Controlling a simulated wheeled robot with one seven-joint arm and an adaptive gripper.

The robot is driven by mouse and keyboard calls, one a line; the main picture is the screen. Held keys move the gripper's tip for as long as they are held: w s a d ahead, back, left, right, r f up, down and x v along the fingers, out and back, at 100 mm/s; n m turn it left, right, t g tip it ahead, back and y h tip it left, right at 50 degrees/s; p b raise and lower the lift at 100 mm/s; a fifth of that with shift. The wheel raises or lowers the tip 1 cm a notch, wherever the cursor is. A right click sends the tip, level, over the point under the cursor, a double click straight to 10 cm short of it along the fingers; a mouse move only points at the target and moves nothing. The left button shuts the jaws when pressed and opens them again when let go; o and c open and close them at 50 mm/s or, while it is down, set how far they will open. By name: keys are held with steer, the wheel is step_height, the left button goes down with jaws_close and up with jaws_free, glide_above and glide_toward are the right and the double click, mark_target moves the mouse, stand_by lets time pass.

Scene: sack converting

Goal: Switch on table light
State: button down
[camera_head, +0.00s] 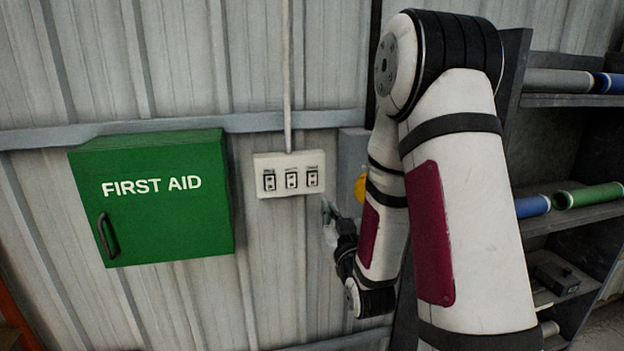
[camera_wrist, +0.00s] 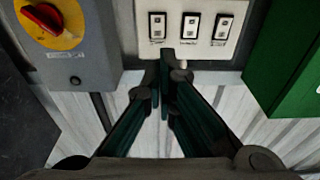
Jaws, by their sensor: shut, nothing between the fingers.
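A white switch panel (camera_head: 290,174) with three rocker switches in a row is fixed to the wall. In the wrist view the panel (camera_wrist: 197,58) is at the top and appears turned around, with switches at left (camera_wrist: 157,25), middle (camera_wrist: 190,25) and right (camera_wrist: 222,25). Small labels stand by the switches, too blurred to read. My gripper (camera_head: 328,212) is below and right of the panel in the head view. In the wrist view my gripper (camera_wrist: 166,72) is shut and empty, its fingertips overlapping the panel's lower picture edge. Contact cannot be told. No table light is in view.
A green first aid box (camera_head: 150,197) hangs left of the panel. A grey box (camera_wrist: 75,55) with a red knob on a yellow disc (camera_wrist: 45,22) is on the panel's other side. A conduit (camera_head: 287,75) runs up from the panel. Dark shelves (camera_head: 566,226) hold rolls at right.

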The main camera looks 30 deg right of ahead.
steer(key=shift+w, duration=0.15)
steer(key=b, duration=0.5)
glide_toward(311, 175)
steer(key=x, duration=0.7)
steer(key=shift+b, duration=0.3)
steer(key=shift+w, duration=0.1)
